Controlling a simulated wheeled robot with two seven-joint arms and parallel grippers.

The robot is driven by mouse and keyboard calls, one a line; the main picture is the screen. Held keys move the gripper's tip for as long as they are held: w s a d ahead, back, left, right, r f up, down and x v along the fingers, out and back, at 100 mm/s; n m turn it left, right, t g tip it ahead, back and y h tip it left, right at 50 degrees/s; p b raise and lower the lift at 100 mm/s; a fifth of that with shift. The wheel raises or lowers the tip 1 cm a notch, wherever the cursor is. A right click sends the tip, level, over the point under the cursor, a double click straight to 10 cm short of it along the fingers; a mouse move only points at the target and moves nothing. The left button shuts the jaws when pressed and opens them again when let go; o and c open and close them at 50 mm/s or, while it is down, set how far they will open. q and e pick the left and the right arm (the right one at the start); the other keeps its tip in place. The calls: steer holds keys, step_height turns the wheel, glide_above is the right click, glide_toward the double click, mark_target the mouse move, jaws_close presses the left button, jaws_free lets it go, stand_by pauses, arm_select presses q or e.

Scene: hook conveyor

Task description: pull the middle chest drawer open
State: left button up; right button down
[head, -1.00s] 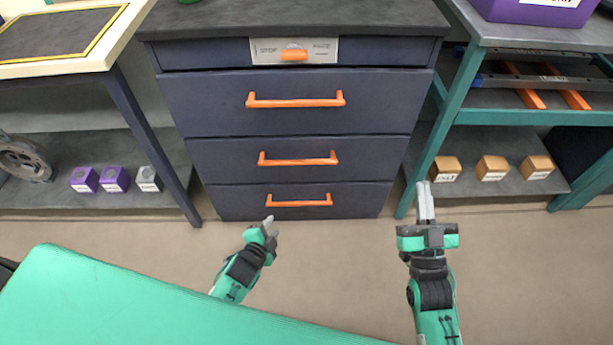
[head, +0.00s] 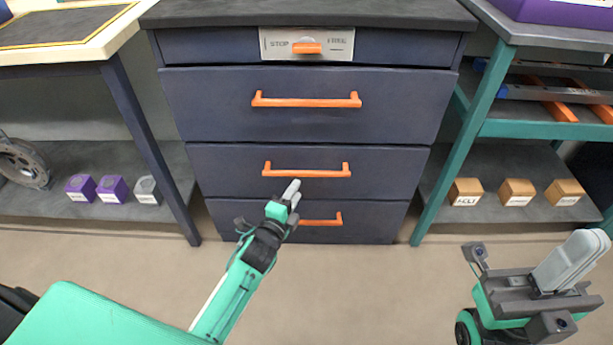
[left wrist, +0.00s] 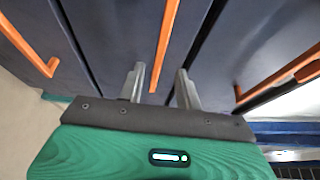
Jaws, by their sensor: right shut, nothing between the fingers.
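The dark blue chest (head: 310,105) stands in front of me with its drawers shut. The middle drawer (head: 225,172) has an orange bar handle (head: 306,172). My left gripper (head: 290,190) is just below and in front of this handle in the head view and partly covers the bottom drawer's handle (head: 325,221). In the left wrist view my left gripper (left wrist: 160,85) is open and empty, its two fingers apart. The middle handle (left wrist: 166,45) lies ahead, lined up with the gap. Contact does not show. My right gripper (head: 575,262) is shut and empty at the lower right, away from the chest.
The upper drawer has its own orange handle (head: 306,101). Above it is a small labelled panel (head: 306,44) with an orange handle. A teal-framed shelf (head: 490,120) stands at the right, a pale-edged table (head: 75,55) at the left. The floor before the chest is clear.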

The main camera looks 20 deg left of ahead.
mark_target(305, 175)
arm_select(q)
steer(key=w, duration=0.2)
steer(key=w+b, duration=0.1)
steer(key=w, duration=0.2)
steer(key=w+d+b, duration=0.1)
steer(key=w, duration=0.2)
steer(key=shift+w, duration=0.2)
jaws_close()
